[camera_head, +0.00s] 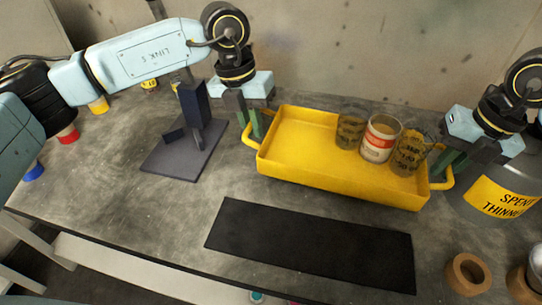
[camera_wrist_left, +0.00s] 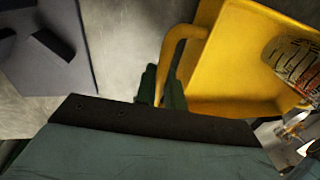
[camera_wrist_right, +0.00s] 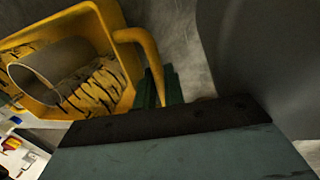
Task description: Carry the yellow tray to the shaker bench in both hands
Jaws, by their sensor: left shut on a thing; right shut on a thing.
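The yellow tray (camera_head: 330,188) is over the grey bench behind a black mat; I cannot tell whether it touches the bench. It holds a clear cup (camera_head: 350,130), a white can with a red band (camera_head: 380,140) and another clear cup (camera_head: 411,155) at its right end. My left gripper (camera_head: 257,128) is shut on the tray's left handle, also seen in the left wrist view (camera_wrist_left: 172,65). My right gripper (camera_head: 445,168) is shut on the right handle, which shows in the right wrist view (camera_wrist_right: 150,60). The fingers partly hide both handles.
A dark stand (camera_head: 190,145) is close left of the tray. A grey "spent thinners" drum (camera_head: 495,195) is close right. The black mat (camera_head: 310,245) lies in front. A brown ring (camera_head: 467,274) is at front right. Small coloured-capped items line the left side.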

